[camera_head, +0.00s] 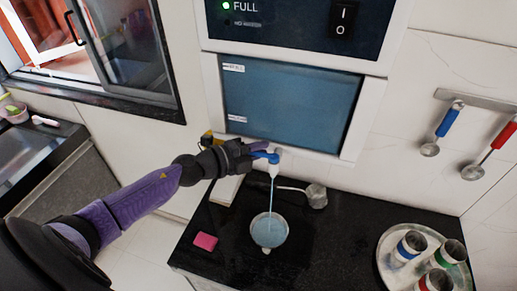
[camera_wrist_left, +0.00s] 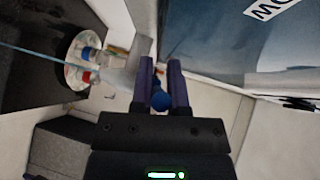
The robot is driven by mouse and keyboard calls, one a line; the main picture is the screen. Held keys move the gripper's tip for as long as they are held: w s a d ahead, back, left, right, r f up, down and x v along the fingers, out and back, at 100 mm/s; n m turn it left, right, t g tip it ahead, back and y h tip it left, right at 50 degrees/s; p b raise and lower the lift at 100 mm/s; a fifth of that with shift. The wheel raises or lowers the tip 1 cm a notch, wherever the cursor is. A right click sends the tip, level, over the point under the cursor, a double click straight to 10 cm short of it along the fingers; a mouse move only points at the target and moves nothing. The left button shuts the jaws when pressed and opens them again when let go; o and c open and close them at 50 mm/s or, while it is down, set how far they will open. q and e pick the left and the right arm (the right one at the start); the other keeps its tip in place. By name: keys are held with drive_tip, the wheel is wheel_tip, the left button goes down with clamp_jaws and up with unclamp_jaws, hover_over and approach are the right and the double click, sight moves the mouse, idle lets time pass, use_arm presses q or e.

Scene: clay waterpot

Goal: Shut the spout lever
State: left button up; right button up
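The spout lever (camera_head: 269,156) is blue and sits on the white spout (camera_head: 273,168) below the blue tank panel. A thin stream of water runs from the spout into a small pot (camera_head: 268,231) on the black counter. My left gripper (camera_head: 262,149) is at the lever, coming in from the left. In the left wrist view, the two purple fingers of my left gripper (camera_wrist_left: 161,72) stand a little apart, with the blue knob of the lever (camera_wrist_left: 160,100) between them. I cannot tell whether they press on it. My right gripper is not in view.
A pink sponge (camera_head: 205,241) lies left of the pot. A round tray (camera_head: 392,270) with several cups stands at the right. Blue-handled (camera_head: 446,123) and red-handled (camera_head: 502,136) ladles hang on the right wall. The panel's white frame (camera_head: 290,155) is close behind the lever.

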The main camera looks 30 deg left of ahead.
use_arm(q)
clamp_jaws()
drive_tip(key=shift+w+m+g+h+b, duration=0.2)
drive_tip(key=shift+m+g+h+b, duration=0.3)
drive_tip(key=shift+m+h+b, duration=0.4)
drive_tip(key=o, duration=0.6)
unclamp_jaws()
drive_tip(key=v, duration=1)
